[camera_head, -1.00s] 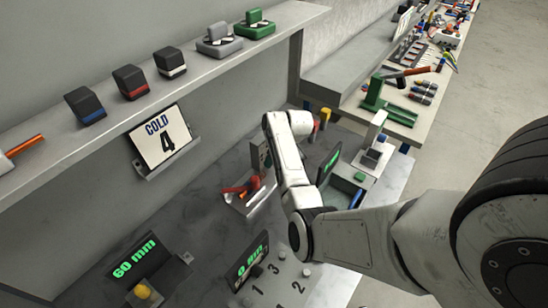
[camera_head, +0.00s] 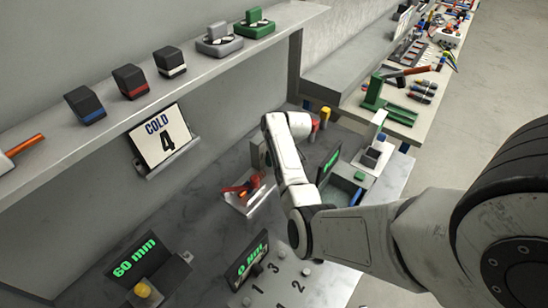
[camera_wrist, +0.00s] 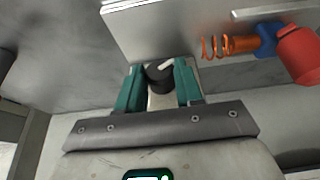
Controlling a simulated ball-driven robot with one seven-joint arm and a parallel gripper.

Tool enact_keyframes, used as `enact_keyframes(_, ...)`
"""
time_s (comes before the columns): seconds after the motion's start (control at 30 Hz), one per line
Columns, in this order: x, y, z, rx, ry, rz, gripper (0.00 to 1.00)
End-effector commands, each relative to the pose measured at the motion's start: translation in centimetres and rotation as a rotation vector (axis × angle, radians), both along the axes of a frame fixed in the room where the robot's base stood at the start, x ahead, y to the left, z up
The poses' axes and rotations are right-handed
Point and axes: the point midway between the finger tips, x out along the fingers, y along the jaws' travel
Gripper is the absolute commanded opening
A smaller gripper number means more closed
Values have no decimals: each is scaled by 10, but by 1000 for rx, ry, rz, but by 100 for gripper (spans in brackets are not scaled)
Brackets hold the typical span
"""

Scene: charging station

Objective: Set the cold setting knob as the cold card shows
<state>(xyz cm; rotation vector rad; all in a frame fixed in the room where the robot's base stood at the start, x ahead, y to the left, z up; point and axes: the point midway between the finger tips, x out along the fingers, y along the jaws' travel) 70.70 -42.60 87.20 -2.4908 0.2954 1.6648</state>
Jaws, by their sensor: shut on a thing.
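The cold card (camera_head: 160,136) is white, reads "COLD 4" and stands in a holder below the shelf. In the wrist view my gripper (camera_wrist: 159,84) has its teal fingers on either side of a round black knob (camera_wrist: 158,77), shut on it. The knob has a white pointer mark on top, slanting to the upper right. The knob sits in front of a pale metal surface. In the head view my arm hides the knob and most of my gripper. I cannot read any scale around the knob.
A red nozzle (camera_wrist: 300,55) with a blue collar and orange coil lies close right of my gripper. Red-handled tools (camera_head: 243,189) sit in a tray left of my arm. Displays (camera_head: 134,258) stand at the front. The shelf (camera_head: 215,72) overhangs the bench.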

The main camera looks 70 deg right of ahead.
Motion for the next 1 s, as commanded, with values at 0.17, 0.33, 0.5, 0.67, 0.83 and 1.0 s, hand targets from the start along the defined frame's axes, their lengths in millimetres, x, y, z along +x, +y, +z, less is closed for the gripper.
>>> enact_keyframes(0.17,0,0,0,3,-1,-1,5)
enact_keyframes(0.33,0,-2,0,34,-10,-2,5)
enact_keyframes(0.5,0,-4,-1,115,-31,-4,5)
enact_keyframes(0.67,-1,-7,-2,237,-61,-3,5)
enact_keyframes(0.83,-2,-10,-6,393,-98,-2,5)
enact_keyframes(1.0,-2,-12,-9,548,-137,-1,5)
